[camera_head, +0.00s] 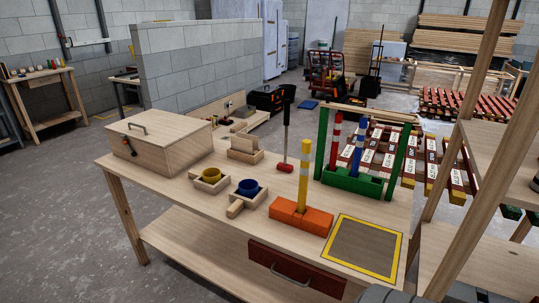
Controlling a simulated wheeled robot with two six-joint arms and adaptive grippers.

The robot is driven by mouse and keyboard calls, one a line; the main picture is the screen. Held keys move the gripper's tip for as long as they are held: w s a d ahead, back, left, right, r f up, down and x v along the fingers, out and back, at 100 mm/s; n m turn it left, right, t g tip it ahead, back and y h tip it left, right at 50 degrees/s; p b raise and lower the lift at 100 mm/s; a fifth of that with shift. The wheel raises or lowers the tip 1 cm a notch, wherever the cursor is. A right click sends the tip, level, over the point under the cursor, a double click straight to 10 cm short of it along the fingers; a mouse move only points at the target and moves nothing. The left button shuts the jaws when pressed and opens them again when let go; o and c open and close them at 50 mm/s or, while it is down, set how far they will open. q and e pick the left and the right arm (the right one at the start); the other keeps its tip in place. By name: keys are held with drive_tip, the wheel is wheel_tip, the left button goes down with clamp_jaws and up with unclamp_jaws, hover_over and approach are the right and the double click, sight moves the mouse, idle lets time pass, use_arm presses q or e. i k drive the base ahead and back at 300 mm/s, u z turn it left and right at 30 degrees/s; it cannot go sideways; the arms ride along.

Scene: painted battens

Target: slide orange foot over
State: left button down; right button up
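The orange foot (287,213) is a low block on the front right part of the wooden workbench (190,188). An upright yellow batten with pale bands (304,176) stands in it. To its right, a grey-brown square with a yellow border (390,279) is marked on the bench top, and it is empty. Neither of my grippers shows in the head view.
A wooden box (160,142) stands at the bench's left end. A red-headed mallet (284,167) stands upright behind. A wooden shelf rack (490,150) rises at right.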

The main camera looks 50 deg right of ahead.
sight(316, 221)
drive_tip(key=z, duration=0.55)
drive_tip(key=i, duration=0.85)
drive_tip(key=z, duration=0.85)
